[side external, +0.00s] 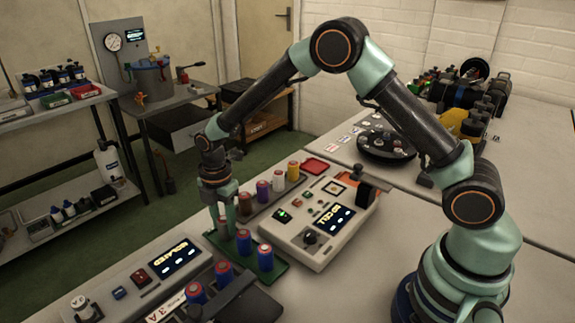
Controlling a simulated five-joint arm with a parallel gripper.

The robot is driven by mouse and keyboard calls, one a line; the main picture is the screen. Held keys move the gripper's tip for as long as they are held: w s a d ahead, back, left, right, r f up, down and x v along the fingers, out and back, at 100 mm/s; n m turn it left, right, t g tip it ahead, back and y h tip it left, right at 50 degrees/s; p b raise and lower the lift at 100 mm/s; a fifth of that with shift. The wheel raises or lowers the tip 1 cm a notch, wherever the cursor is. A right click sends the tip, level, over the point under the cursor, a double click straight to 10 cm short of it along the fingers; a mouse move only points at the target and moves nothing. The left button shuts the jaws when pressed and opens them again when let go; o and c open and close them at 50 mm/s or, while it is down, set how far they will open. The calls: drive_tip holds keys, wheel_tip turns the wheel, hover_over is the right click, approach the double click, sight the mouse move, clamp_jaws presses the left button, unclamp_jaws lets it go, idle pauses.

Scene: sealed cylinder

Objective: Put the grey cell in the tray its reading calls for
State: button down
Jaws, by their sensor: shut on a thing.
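My gripper (223,217) points down at the back left end of a green tray (273,278). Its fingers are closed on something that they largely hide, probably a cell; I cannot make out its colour. Two blue cells with red tops, a nearer one (265,258) and a farther one (243,243), stand upright in the green tray in front of my gripper. A pale tester (315,262) to the right shows "NO CELL" on its display (335,219). A red tray (315,167) lies behind the tester.
A row of upright cells, including a purple one (262,192), a white one (278,181) and a yellow one (293,171), stands between my gripper and the red tray. More blue and red cells (223,272) stand at the front, near a lit panel (175,257).

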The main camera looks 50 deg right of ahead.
sight(223, 218)
drive_tip(key=shift+f, duration=0.1)
drive_tip(key=shift+c, duration=2.3)
unclamp_jaws()
wheel_tip(223, 218, up, 11)
drive_tip(key=s+d+r+m+t, duration=0.2)
drive_tip(key=s+d+r+m, duration=0.4)
drive_tip(key=r+m, duration=0.3)
drive_tip(key=s+d+r+m+t, duration=0.1)
drive_tip(key=s+d+m, duration=0.1)
drive_tip(key=s+m, duration=0.3)
drive_tip(key=s+d+r+m+t, duration=0.1)
drive_tip(key=s+d+m+t, duration=0.1)
drive_tip(key=s+m, duration=0.4)
drive_tip(key=shift+s+d+r+t, duration=0.25)
drive_tip(key=shift+s+d+t, duration=0.05)
drive_tip(key=shift+s+d, duration=0.2)
